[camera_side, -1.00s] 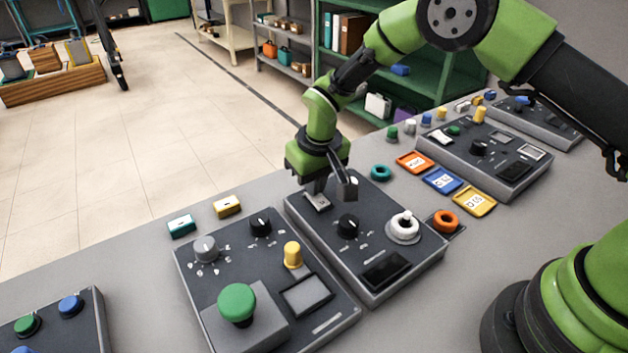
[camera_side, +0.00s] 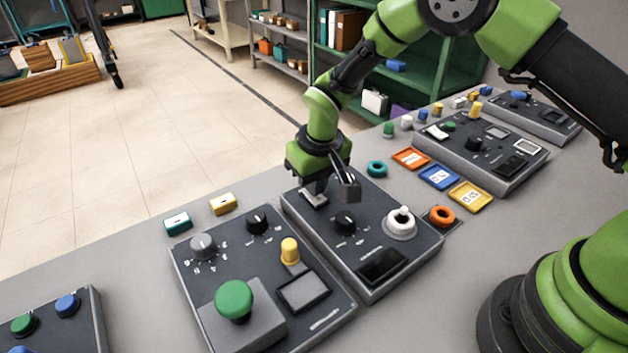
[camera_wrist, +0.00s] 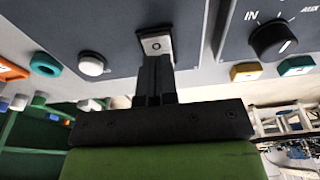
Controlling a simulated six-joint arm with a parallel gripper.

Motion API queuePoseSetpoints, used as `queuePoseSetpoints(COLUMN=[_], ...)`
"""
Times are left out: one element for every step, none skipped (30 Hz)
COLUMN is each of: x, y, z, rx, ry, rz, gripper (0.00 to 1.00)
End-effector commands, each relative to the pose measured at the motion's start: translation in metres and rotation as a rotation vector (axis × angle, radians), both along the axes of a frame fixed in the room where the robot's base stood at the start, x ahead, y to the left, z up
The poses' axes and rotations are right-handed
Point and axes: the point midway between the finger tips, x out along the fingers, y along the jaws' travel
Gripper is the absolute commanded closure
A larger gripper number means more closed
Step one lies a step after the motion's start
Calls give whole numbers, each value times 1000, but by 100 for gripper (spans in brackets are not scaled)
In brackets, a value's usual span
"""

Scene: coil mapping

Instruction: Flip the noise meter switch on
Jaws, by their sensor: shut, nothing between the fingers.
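The switch (camera_side: 314,198) is a small pale plate with a dark part, at the far left corner of the middle dark panel (camera_side: 318,235). It also shows in the wrist view (camera_wrist: 155,43), straight ahead of my fingertips. My gripper (camera_side: 316,186) points down at it from above. In the wrist view my gripper (camera_wrist: 154,62) has its fingers together and empty, their tips at the near edge of the switch plate. I cannot tell whether they touch it. The fingers partly hide the switch, and its on or off position is unclear.
A panel with a green button (camera_side: 234,299) stands to the left. Teal (camera_side: 177,222) and yellow (camera_side: 222,203) blocks lie nearby.

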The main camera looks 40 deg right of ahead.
Motion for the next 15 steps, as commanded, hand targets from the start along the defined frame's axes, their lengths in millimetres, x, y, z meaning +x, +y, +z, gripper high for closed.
queuePoseSetpoints(x=[0,0,0,0,0,0,-1,-1,-3,-3,-4,-6,-7,-8,-10], y=[0,0,0,0,0,0,0,0,0,0,0,0,0,0,0], z=[0,1,1,3,5,9,12,16,23,29,36,45,52,60,69], rx=[0,0,0,0,0,1,1,1,1,1,1,1,2,2,2], ry=[-1,-1,-1,-2,-2,-3,-4,-4,-5,-5,-6,-5,-7,-7,-6], rz=[0,0,0,0,0,0,0,1,1,1,1,0,0,0,0], gripper=[100,100,100,100,100,100,100,100,100,100,100,100,100,100,100])
